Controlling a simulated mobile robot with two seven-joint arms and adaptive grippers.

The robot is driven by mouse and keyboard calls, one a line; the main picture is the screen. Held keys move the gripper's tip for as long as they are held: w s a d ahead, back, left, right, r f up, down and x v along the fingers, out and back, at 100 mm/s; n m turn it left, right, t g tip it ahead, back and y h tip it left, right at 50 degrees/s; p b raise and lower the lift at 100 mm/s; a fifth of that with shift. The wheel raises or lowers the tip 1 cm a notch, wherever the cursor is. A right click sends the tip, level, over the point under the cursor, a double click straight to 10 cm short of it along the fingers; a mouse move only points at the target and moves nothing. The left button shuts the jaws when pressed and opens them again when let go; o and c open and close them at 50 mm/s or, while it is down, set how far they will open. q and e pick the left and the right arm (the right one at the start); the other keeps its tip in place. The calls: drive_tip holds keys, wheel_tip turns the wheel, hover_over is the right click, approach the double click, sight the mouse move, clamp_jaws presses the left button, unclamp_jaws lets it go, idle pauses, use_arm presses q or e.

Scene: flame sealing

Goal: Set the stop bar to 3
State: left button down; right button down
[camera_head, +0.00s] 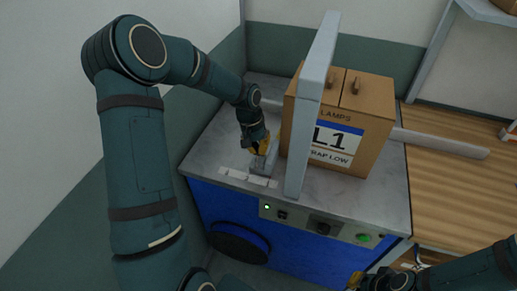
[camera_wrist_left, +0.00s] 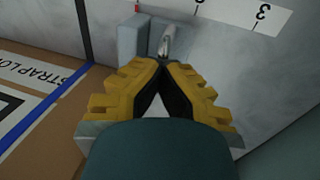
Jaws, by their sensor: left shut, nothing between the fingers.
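A small grey block with a metal lever (camera_wrist_left: 167,40) and a red mark (camera_wrist_left: 136,8) sits beside the white numbered scale (camera_head: 248,177) on the metal table top. I take this block (camera_head: 262,165) as part of the stop bar. In the left wrist view the digit 3 shows on the scale (camera_wrist_left: 240,12), right of the block, and the red mark is left of it. My left gripper (camera_head: 262,143) points down at the block; its yellow fingers (camera_wrist_left: 161,66) are shut and empty, close to the lever. Contact is unclear. My right gripper (camera_head: 372,281) is partly cut off at the bottom.
A cardboard box (camera_head: 350,105) labelled L1 stands on the table top, right of the block. A tall grey arch (camera_head: 312,100) rises beside it, and a long grey bar (camera_head: 440,142) extends right behind the box. The front panel (camera_head: 322,228) carries controls. A wooden bench (camera_head: 450,190) adjoins on the right.

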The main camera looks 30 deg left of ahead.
use_arm(q)
drive_tip(key=shift+s+f, duration=0.1)
drive_tip(key=shift+f, duration=0.05)
drive_tip(key=s+a, duration=0.1)
drive_tip(key=a, duration=0.3)
drive_tip(key=s+a+p, duration=0.1)
drive_tip(key=a, duration=0.3)
drive_tip(key=s+a+p, duration=0.1)
drive_tip(key=a, duration=0.4)
drive_tip(key=shift+s+a, duration=0.1)
drive_tip(key=shift+s, duration=0.05)
drive_tip(key=shift+s+a+f, duration=0.1)
drive_tip(key=shift+s+a, duration=0.05)
drive_tip(key=shift+a, duration=0.2)
drive_tip(key=c, duration=1)
unclamp_jaws()
drive_tip(key=shift+a+f, duration=0.1)
drive_tip(key=shift+a, duration=0.05)
drive_tip(key=shift+p, duration=0.3)
drive_tip(key=shift+r, duration=0.2)
